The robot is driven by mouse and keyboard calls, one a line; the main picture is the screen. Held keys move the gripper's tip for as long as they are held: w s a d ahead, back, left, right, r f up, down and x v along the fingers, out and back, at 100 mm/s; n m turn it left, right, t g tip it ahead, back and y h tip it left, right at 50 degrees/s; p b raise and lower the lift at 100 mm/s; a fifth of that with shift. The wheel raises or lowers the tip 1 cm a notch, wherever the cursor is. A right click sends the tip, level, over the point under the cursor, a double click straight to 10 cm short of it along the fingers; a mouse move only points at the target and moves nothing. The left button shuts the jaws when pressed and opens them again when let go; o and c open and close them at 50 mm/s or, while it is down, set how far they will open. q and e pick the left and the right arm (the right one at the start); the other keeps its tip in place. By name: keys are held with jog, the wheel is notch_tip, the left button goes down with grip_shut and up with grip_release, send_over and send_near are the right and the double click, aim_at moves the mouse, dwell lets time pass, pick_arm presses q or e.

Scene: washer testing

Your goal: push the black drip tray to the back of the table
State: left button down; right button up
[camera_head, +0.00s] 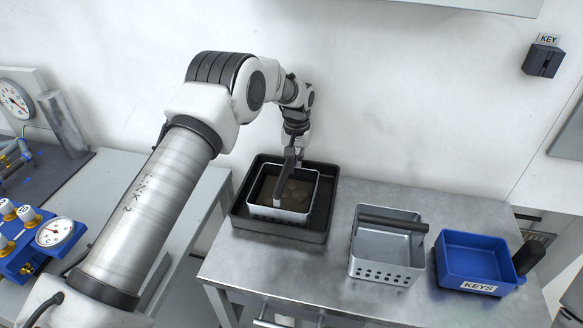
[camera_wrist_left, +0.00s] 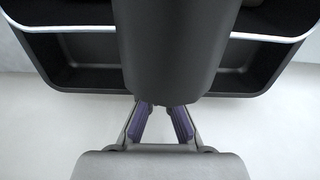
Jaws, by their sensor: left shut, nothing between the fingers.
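The black drip tray (camera_head: 268,230) sits on the left part of the metal table, close to the back wall. A silver basket (camera_head: 281,214) with brownish contents stands inside it, and a dark bar-like handle (camera_head: 286,178) shows over the basket. My left gripper (camera_head: 291,160) is over the back of the tray and basket, shut and empty. In the left wrist view its purple fingers (camera_wrist_left: 164,120) meet behind the dark handle (camera_wrist_left: 178,50), which hides their tips. The tray (camera_wrist_left: 75,78) crosses the top of that view. Contact with the tray cannot be told. My right gripper is not in view.
A perforated silver basket (camera_head: 387,264) with a dark handle and a blue KEYS bin (camera_head: 480,262) stand to the right on the metal table (camera_head: 335,235). A gauge rig (camera_head: 40,240) is at the left. A KEY holder (camera_head: 543,58) hangs on the wall.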

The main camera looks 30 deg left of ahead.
pick_arm(q)
jog(key=shift+s+r, duration=0.15)
jog(key=shift+w+f, duration=0.45)
jog(key=shift+w, duration=0.05)
notch_tip(320, 180, up, 8)
